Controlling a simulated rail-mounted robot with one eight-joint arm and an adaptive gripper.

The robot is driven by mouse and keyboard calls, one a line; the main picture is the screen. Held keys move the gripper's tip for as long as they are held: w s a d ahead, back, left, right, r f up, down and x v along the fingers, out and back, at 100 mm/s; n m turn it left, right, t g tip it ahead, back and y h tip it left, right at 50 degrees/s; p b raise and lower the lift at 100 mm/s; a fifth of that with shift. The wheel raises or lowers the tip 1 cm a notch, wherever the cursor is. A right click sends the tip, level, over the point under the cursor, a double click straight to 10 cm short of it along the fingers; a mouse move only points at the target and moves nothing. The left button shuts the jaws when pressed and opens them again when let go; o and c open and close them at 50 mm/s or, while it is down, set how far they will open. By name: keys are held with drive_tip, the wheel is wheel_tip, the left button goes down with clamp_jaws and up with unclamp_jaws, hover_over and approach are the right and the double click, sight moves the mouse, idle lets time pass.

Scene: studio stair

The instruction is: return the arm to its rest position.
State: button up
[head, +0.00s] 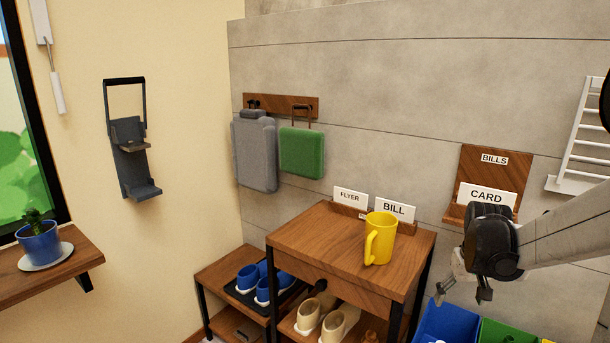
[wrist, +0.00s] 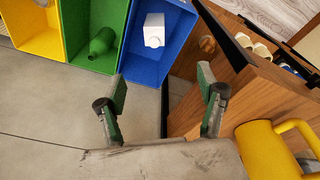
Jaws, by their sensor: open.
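My gripper (head: 463,287) hangs at the right side of the head view, in front of the concrete wall and to the right of the wooden cabinet (head: 335,243). In the wrist view my gripper (wrist: 161,92) has its two fingers spread apart with nothing between them. My arm reaches in from the right edge. A yellow mug (head: 380,238) stands upright on the cabinet top, apart from the gripper. The mug also shows at the lower right of the wrist view (wrist: 265,150).
A blue bin (head: 447,325) and a green bin (head: 505,332) stand below my gripper. In the wrist view the blue bin holds a white carton (wrist: 154,30), the green bin a green bottle (wrist: 102,41). A card holder (head: 472,213) and white rack (head: 583,150) hang close by.

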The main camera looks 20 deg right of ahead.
drive_tip(key=s+a+r+n+t, duration=0.1)
drive_tip(key=a+r, duration=0.3)
drive_tip(key=a, duration=0.4)
drive_tip(key=s+a+r+n+t, duration=0.1)
drive_tip(key=a+r, duration=0.2)
drive_tip(key=a, duration=0.6)
drive_tip(key=s+a+r+n+t, duration=0.1)
drive_tip(key=s+a, duration=0.3)
drive_tip(key=a, duration=0.3)
drive_tip(key=s+a+r+n+t+y, duration=0.1)
drive_tip(key=s+a+t, duration=0.1)
drive_tip(key=s+a, duration=0.2)
drive_tip(key=a, duration=0.3)
drive_tip(key=shift+s+a+b, duration=0.25)
drive_tip(key=shift+b, duration=0.1)
